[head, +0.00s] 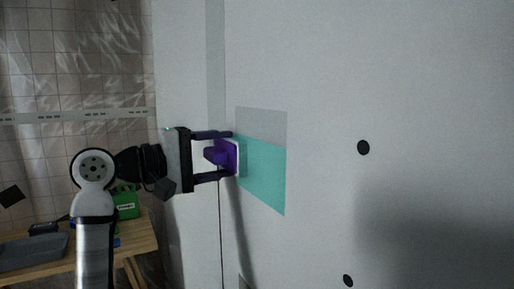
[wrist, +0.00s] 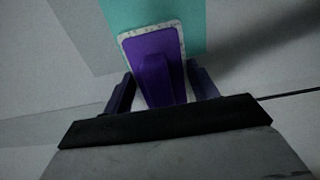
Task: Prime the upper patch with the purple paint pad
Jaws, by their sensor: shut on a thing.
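The purple paint pad (head: 222,155) is held between the fingers of my gripper (head: 213,157), its face toward the wall panel. In the wrist view the pad (wrist: 154,58) shows a purple back with a raised grip and a pale speckled rim, between the two fingers (wrist: 162,92). The upper patch on the panel has a grey band (head: 262,123) on top and a teal area (head: 262,172) below. The pad is at the left edge of the teal area. It looks against or very near the panel; contact cannot be told for sure.
The white panel (head: 420,60) bears black round spots (head: 363,147) to the right of the patch. A wooden table (head: 140,240) at the lower left holds a grey tray (head: 35,250) and a green box (head: 126,203). A tiled wall (head: 80,60) stands behind.

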